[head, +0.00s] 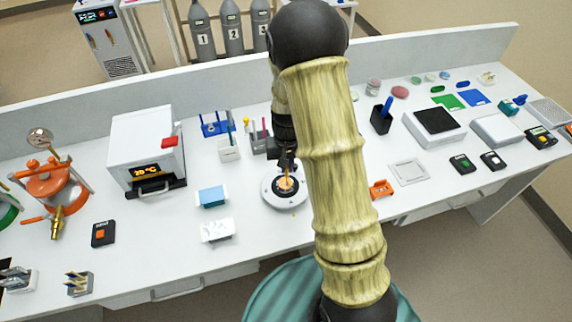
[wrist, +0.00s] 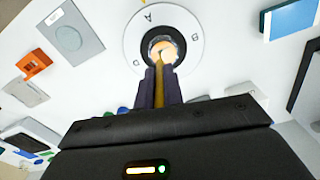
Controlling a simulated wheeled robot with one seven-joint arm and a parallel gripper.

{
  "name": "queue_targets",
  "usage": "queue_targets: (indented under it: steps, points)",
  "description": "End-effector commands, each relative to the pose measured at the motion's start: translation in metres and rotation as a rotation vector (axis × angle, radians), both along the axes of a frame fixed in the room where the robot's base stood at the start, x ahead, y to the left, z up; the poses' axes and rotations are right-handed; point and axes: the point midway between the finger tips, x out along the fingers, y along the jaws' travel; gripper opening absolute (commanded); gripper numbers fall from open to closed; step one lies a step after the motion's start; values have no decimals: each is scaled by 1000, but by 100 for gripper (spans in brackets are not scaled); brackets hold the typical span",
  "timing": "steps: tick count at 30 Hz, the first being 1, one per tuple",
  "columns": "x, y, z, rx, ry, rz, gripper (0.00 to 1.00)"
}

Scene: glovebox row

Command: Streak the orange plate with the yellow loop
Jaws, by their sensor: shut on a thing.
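The orange plate (head: 286,183) sits in the dark centre of a round white stand (head: 270,196) in the middle of the bench. It also shows in the wrist view (wrist: 168,47), inside a white ring marked with letters. My gripper (head: 287,160) is above the plate, pointing down. In the wrist view my gripper (wrist: 160,78) is shut on the yellow loop (wrist: 159,92), whose yellow shaft shows between the dark fingers. The shaft points at the plate. The loop's tip is too small to make out, and I cannot tell whether it touches the plate.
Left of the stand are a blue-and-white box (head: 211,196), a white block (head: 217,230) and a white oven (head: 146,150). Behind it are tool racks (head: 229,149). An orange holder (head: 381,189) and a flat grey-white plate (head: 408,172) lie right. My arm hides part of the bench.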

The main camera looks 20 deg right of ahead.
Motion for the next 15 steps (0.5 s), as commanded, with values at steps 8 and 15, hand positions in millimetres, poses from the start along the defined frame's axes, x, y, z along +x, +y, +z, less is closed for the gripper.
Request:
queue_targets:
  steps: [8, 15]
  points:
    - [0, -5, 0, 0, 0, 0, 0]
    - [0, -5, 0, 0, 0, 0, 0]
